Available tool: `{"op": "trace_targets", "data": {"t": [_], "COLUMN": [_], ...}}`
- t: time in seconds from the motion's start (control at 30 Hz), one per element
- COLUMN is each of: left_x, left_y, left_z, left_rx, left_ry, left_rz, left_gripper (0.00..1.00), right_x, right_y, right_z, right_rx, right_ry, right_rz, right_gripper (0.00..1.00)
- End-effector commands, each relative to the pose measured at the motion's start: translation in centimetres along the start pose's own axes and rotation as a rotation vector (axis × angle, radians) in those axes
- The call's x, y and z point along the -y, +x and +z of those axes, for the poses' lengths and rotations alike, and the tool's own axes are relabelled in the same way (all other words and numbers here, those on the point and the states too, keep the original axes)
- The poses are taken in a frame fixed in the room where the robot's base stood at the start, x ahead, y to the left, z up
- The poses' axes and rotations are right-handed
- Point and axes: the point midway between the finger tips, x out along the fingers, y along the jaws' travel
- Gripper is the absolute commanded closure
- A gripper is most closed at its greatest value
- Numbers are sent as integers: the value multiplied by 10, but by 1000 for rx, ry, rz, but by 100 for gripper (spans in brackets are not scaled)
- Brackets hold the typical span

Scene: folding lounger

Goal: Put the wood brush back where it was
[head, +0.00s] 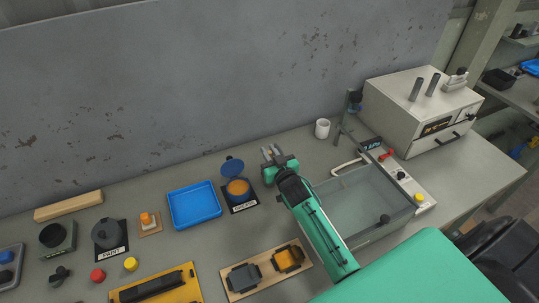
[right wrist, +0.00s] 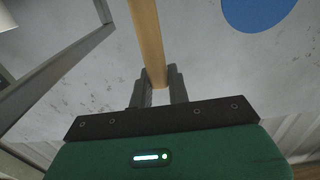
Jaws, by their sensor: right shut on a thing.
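My right gripper (head: 271,153) is above the table, just right of the open blue-lidded pot (head: 238,188). In the right wrist view, the gripper (right wrist: 162,92) is shut on a light wooden stick (right wrist: 150,40), which looks like the handle of the wood brush. The stick runs up out of the top of that view, so its far end is hidden. I cannot make out the brush in the head view. The pot has orange contents and its blue lid (head: 232,167) stands raised. The lid's disc also seems to show in the right wrist view (right wrist: 258,10). My left gripper is not in view.
A blue tray (head: 194,222) lies left of the pot. A wooden bar (head: 68,206) lies by the wall. A clear-sided box (head: 360,205), a white mug (head: 322,128) and a beige oven-like machine (head: 425,110) stand to the right. Several small items crowd the front left.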

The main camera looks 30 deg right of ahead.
Motion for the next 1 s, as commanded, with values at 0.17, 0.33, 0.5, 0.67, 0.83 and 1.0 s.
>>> {"op": "trace_targets", "data": {"t": [0.17,0.33,0.5,0.67,0.83,1.0], "left_x": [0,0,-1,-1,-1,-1], "left_y": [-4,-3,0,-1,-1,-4], "left_z": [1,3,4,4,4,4], "left_rx": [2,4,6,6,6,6], "left_ry": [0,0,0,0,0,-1], "left_rz": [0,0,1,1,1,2], "left_gripper": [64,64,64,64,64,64], "right_x": [0,0,0,0,0,0], "right_y": [0,0,0,0,0,0], "right_z": [16,17,20,20,20,16], "right_rx": [0,-1,0,0,0,-1], "right_ry": [0,-1,0,0,0,0], "right_rz": [0,0,0,0,0,0], "right_gripper": [100,100,100,61,61,61]}}
